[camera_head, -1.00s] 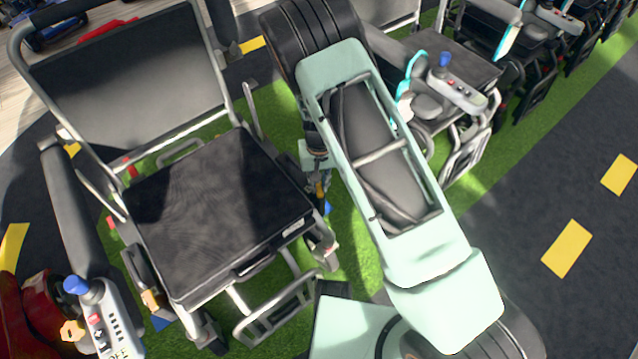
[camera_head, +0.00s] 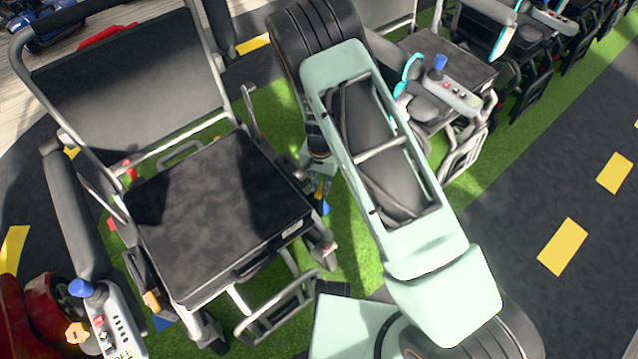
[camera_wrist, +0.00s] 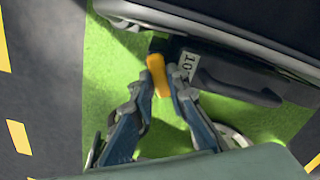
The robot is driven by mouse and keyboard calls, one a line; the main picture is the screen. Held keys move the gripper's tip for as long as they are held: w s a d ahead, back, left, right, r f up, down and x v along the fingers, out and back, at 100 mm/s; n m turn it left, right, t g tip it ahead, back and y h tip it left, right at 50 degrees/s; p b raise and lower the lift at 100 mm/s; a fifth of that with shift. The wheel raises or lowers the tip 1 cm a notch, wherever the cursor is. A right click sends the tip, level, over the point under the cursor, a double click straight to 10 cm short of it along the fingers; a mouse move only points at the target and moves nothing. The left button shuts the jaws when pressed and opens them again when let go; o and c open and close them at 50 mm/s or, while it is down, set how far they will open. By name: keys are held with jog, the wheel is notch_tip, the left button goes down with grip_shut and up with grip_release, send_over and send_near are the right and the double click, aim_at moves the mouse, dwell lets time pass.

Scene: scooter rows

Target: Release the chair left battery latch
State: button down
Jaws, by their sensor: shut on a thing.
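The wheelchair with the black seat (camera_head: 215,215) stands on the left in the head view. Its yellow-orange latch handle (camera_wrist: 157,75) shows in the wrist view, beside a dark battery case (camera_wrist: 225,78) with a white number label. My gripper (camera_wrist: 158,92) has its blue-grey fingers on either side of the handle and is shut on it. In the head view my gripper (camera_head: 319,183) is small and partly hidden beside the seat's right edge, below my arm. The latch's inner parts are hidden.
A joystick control (camera_head: 100,315) is at the front left armrest. Another chair with a joystick panel (camera_head: 452,88) stands right of my arm, with more chairs behind. Green ground (camera_head: 355,235) lies between the chairs. The dark road (camera_head: 570,190) at right is clear.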

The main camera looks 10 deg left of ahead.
jog(key=m, duration=0.2)
jog(key=m+p, duration=0.1)
jog(key=m, duration=0.3)
jog(key=shift+s+d, duration=0.2)
jog(key=shift+d, duration=0.2)
dwell(0.3)
jog(key=c, duration=1.9)
grip_release()
jog(key=shift+r, duration=0.1)
notch_tip(320, 180, up, 12)
jog(key=shift+f, duration=0.1)
